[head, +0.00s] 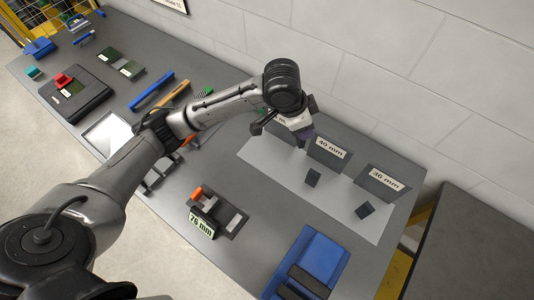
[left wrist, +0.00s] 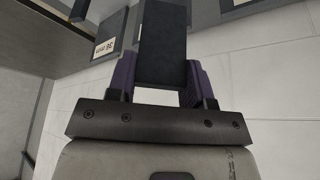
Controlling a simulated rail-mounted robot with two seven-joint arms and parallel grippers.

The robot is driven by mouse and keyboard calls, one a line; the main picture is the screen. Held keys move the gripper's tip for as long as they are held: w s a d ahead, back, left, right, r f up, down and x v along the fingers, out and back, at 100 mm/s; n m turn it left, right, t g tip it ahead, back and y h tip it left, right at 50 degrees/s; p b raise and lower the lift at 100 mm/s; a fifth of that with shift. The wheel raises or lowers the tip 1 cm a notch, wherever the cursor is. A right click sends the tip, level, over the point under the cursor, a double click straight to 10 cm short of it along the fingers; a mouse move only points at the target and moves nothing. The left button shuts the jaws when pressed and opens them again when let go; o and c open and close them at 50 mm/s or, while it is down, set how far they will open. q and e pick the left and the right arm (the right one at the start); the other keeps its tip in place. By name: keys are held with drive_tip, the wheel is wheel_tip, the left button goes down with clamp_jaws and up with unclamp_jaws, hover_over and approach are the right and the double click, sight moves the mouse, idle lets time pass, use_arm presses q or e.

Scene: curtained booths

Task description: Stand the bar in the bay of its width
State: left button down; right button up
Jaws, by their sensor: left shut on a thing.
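My left gripper (head: 303,137) is over the pale strip at the back right of the bench. In the left wrist view its purple fingers (left wrist: 168,85) are shut on a dark bar (left wrist: 162,45), which extends beyond the fingertips. In the head view the bar cannot be made out clearly. Bays with upright grey panels stand on the strip. One panel is labelled 40 mm (head: 330,148) and the one to its right 36 mm (head: 385,179). Another panel (head: 279,133) is partly hidden behind my gripper. Small dark blocks (head: 313,178) (head: 365,210) stand before the labelled panels. My right gripper is out of view.
A gauge with an orange knob and a 76 mm label (head: 201,226) sits in front of the strip. A blue tray (head: 322,254) lies at the near right edge. Several tools and cases lie to the left. A block wall rises behind.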

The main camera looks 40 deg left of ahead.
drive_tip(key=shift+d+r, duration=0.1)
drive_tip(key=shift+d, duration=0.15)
use_arm(q)
drive_tip(key=w+f+m+g+h, duration=0.2)
drive_tip(key=w+f+m+g, duration=0.1)
drive_tip(key=f+m, duration=0.55)
use_arm(e)
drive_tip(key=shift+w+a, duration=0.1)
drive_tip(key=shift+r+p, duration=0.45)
drive_tip(key=shift+p, duration=0.05)
use_arm(q)
drive_tip(key=shift+m, duration=0.45)
drive_tip(key=shift+s+a+f, duration=0.75)
drive_tip(key=shift+a+f, duration=1.05)
drive_tip(key=shift+a, duration=0.1)
drive_tip(key=shift+s+a+f, duration=0.8)
drive_tip(key=shift+a+f, duration=1)
drive_tip(key=shift+a, duration=0.05)
drive_tip(key=shift+s+a+f, duration=0.75)
drive_tip(key=shift+a+f, duration=1.05)
drive_tip(key=shift+a, duration=0.1)
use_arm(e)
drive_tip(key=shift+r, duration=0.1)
use_arm(q)
drive_tip(key=shift+f, duration=0.15)
